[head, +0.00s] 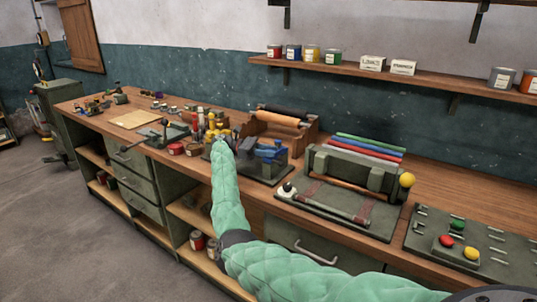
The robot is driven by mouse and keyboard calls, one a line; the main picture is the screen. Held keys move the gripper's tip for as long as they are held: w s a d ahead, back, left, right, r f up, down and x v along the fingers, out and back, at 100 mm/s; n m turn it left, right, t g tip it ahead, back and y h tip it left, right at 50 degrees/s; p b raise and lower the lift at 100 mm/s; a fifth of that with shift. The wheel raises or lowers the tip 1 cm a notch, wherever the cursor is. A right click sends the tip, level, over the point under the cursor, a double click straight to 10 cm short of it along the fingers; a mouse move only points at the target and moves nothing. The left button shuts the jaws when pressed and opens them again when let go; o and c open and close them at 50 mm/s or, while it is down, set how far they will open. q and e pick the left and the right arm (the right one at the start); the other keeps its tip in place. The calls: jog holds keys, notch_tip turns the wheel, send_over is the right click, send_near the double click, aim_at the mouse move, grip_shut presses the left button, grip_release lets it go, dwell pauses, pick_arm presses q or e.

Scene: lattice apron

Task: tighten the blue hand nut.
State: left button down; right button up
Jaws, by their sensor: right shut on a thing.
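A blue part (270,152), which may be the blue hand nut, shows on a dark grey fixture (282,167) in the middle of the bench. My right arm, in a quilted green sleeve, reaches from the lower right across the bench front. Its end, with my right gripper (221,141), is just left of the fixture, among small yellow and grey items. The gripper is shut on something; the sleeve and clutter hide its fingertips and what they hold. I cannot tell whether it touches the blue part. My left gripper is out of view.
Right of the fixture stands a press-like device (350,172) with a yellow ball knob, then a panel (480,245) with coloured buttons. Bottles, small tins and a wooden rack (300,125) crowd the bench behind and left. A shelf (400,77) with cans runs above.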

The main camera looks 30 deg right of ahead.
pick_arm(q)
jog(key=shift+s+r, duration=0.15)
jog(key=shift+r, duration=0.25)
pick_arm(e)
jog(key=shift+f, duration=0.15)
jog(key=o, duration=1)
jog(key=shift+c, duration=0.2)
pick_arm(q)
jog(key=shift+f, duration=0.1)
